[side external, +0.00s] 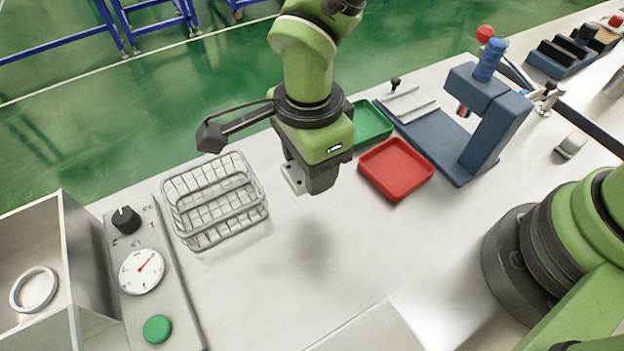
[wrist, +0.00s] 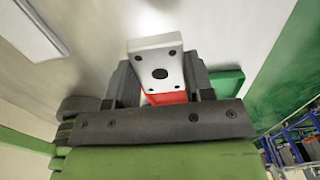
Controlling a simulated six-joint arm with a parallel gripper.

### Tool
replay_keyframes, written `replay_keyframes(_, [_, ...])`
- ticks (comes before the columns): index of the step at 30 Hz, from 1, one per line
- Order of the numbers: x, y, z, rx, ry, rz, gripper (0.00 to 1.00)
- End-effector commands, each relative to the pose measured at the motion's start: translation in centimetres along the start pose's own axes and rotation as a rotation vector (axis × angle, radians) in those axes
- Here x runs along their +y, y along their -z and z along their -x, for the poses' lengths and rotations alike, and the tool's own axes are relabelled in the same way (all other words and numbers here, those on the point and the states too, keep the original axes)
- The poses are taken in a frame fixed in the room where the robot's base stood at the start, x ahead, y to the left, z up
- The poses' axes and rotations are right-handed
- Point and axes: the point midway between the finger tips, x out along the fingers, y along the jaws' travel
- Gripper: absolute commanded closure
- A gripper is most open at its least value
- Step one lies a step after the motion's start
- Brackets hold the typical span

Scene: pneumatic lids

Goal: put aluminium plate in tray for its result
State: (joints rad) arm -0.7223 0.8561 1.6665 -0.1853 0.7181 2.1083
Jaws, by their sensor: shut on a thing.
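My gripper (side external: 312,178) is shut on the aluminium plate (side external: 292,178) and holds it above the table, left of the red tray. In the wrist view the plate (wrist: 160,65) is a pale block with a large dark centre hole and smaller holes, between the two fingers. The red tray (side external: 396,168) looks empty and also shows behind the plate in the wrist view (wrist: 168,98). The green tray (side external: 372,122) lies behind it, partly hidden by my gripper; it also shows in the wrist view (wrist: 227,84).
A wire basket (side external: 214,200) stands left of my gripper. A control panel (side external: 180,290) with knob, gauge and green button is further left, beside a metal box (side external: 85,250) with a white ring inside. A blue press fixture (side external: 490,110) stands right of the trays. The middle table is clear.

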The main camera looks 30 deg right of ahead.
Motion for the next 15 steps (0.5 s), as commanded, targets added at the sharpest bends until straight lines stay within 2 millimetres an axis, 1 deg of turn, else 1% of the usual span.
replay_keyframes(1, [-0.1,0.0,0.7,-0.002,0.003,0.001,0.82])
replay_keyframes(5, [-0.1,0.1,1.6,0.000,0.000,0.000,0.82])
replay_keyframes(8, [-0.3,1.6,1.8,0.001,-0.001,0.004,0.82])
replay_keyframes(11, [-0.7,4.8,2.0,0.002,-0.003,0.014,0.82])
replay_keyframes(12, [-0.8,6.3,2.0,0.001,-0.003,0.021,0.82])
replay_keyframes(15, [-0.5,10.0,2.2,0.000,-0.002,0.044,0.82])
